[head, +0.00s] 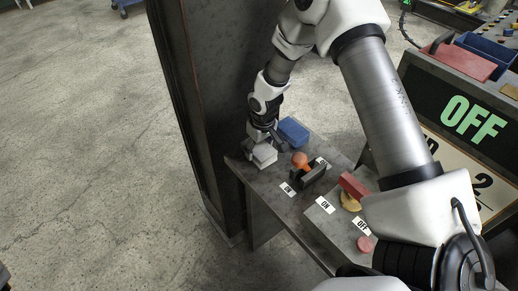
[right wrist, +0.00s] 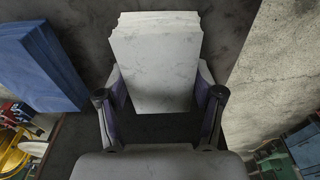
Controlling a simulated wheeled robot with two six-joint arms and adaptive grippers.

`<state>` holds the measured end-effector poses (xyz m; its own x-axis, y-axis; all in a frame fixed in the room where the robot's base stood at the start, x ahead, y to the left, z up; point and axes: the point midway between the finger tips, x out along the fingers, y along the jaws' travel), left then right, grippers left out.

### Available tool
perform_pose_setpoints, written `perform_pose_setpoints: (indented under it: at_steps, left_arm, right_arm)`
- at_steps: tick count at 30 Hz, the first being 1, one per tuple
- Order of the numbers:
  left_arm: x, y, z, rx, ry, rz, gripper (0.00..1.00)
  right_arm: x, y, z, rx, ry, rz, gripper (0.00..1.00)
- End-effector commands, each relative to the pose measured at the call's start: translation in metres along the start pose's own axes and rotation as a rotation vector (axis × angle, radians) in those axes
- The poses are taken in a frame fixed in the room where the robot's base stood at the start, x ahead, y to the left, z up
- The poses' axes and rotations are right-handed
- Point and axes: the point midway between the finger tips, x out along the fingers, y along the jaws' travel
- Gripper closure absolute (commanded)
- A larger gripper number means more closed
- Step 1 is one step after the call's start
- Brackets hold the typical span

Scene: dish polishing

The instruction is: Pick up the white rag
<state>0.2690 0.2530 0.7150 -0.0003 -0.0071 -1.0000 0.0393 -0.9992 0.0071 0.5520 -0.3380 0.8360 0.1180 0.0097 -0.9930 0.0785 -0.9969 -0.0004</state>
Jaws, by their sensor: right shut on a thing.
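The white rag (head: 263,156) is a folded, layered stack at the far left corner of the grey table. My right gripper (head: 264,141) is over it, shut on it. In the right wrist view the rag (right wrist: 155,55) stands between the two fingers of the gripper (right wrist: 160,97), one on each side. I cannot tell whether the rag touches the tabletop or is slightly raised. My left gripper is not in view.
A blue folded stack (head: 293,131) lies close to the right of the rag; it also shows in the right wrist view (right wrist: 40,65). An orange-knobbed lever (head: 301,165) stands nearby. A red block (head: 353,186) is further right.

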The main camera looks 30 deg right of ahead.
Motion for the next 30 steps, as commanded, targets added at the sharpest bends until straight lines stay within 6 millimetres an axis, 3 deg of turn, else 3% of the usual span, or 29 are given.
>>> perform_pose_setpoints:
  at_steps: [8,14,22,30]
  left_arm:
    - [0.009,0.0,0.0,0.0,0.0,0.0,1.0]
    - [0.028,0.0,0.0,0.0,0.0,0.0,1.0]
    - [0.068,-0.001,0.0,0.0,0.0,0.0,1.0]
    - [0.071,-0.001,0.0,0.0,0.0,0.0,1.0]
  right_arm:
    - [-0.031,-0.001,-0.004,0.0,0.004,0.0,0.68]
    - [-0.035,-0.025,0.038,-0.004,0.0,0.0,0.68]
    - [-0.05,-0.064,0.105,-0.004,0.003,0.002,0.68]
    - [-0.061,-0.08,0.131,0.0,0.003,0.001,0.68]
